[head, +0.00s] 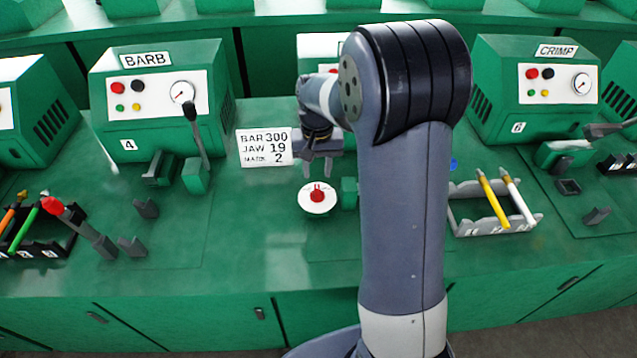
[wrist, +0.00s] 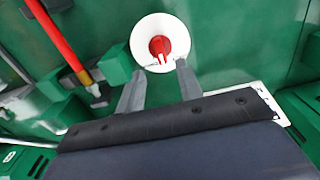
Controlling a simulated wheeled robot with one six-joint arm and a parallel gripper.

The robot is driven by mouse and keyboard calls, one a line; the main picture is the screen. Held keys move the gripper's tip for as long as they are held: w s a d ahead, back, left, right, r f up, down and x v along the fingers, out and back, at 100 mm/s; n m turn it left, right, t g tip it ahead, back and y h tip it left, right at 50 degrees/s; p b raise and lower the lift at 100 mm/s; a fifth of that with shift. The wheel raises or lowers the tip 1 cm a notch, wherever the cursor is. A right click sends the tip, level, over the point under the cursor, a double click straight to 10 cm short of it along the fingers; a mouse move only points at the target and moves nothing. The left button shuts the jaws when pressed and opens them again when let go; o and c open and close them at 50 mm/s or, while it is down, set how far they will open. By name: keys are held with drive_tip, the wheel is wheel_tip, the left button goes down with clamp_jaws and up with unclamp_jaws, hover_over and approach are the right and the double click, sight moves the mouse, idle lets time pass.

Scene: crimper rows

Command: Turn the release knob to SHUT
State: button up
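The release knob (head: 317,195) is a small red knob on a round white dial plate (head: 317,207) on the green bench. In the wrist view the red knob (wrist: 160,46) sits in the middle of the white plate (wrist: 160,22), with small white marks on its near side. My gripper (head: 317,174) is above and behind the plate in the head view. In the wrist view my gripper (wrist: 155,70) has its two fingers apart, with nothing between them, and the tips reach the plate's near edge. I cannot tell the height above it. Any SHUT label is not readable.
A card (head: 264,147) reading BAR 300, JAW 19, MARK 2 stands left of my gripper. The BARB machine (head: 145,120) is at left, the CRIMP machine (head: 530,115) at right. A tray (head: 490,225) holds yellow and white tools.

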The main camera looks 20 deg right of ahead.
sight(317, 189)
wheel_tip(317, 189, down, 7)
idle(0.3)
drive_tip(key=shift+c, duration=0.5)
clamp_jaws()
